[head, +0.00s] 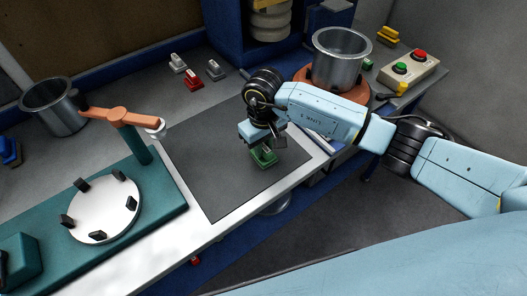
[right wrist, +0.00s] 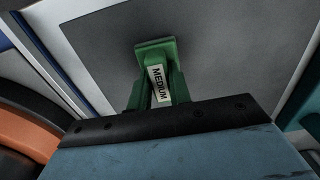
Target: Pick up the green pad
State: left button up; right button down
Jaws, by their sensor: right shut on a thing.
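The green pad (head: 264,157) is at the right part of the dark grey mat (head: 213,172), under my right gripper (head: 263,146). In the right wrist view the green pad (right wrist: 155,50) carries a pale label reading MEDIUM. My right gripper is shut on the green pad from above. Its fingers are mostly hidden, and I cannot tell whether the pad touches the mat. My left gripper is not in view.
A teal fixture with a white disc (head: 104,211) and an orange arm (head: 119,115) stands at left. Metal pots are at left (head: 55,106) and back right (head: 340,61). A button box (head: 409,67) is at far right. The mat's left part is clear.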

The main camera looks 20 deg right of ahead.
aim_at(264, 146)
jog(key=shift+r, duration=0.1)
notch_tip(264, 146, up, 10)
jog(key=shift+f+b, duration=0.1)
jog(key=shift+b, duration=0.4)
jog(key=c, duration=2)
grip_release()
jog(key=shift+c, duration=0.9)
